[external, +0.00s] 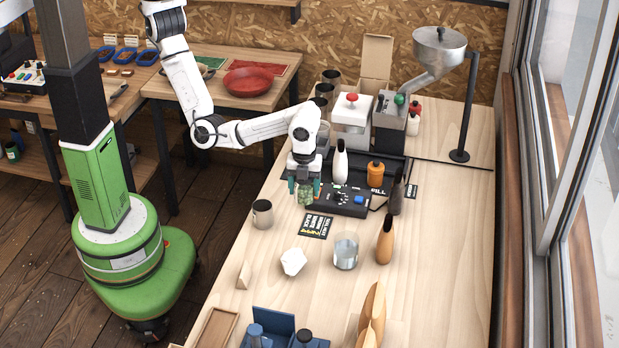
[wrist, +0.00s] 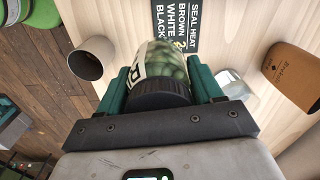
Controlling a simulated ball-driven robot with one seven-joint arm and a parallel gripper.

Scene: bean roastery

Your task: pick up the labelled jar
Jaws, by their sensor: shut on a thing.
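The labelled jar (wrist: 166,66) has a black lid, a pale label with dark print and green beans inside. It shows lid-on in the wrist view, and in the external view the jar (external: 304,197) appears small and green below my wrist. My gripper (wrist: 164,88) has its teal fingers on both sides of the jar near the lid and is shut on it. In the external view my gripper (external: 304,187) points down over the table. The jar's underside is hidden, and I cannot tell whether it touches the table.
A printed black sign (external: 316,225) lies near the jar. A black device (external: 340,200), white bottle (external: 341,163) and orange canister (external: 375,173) stand close behind.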

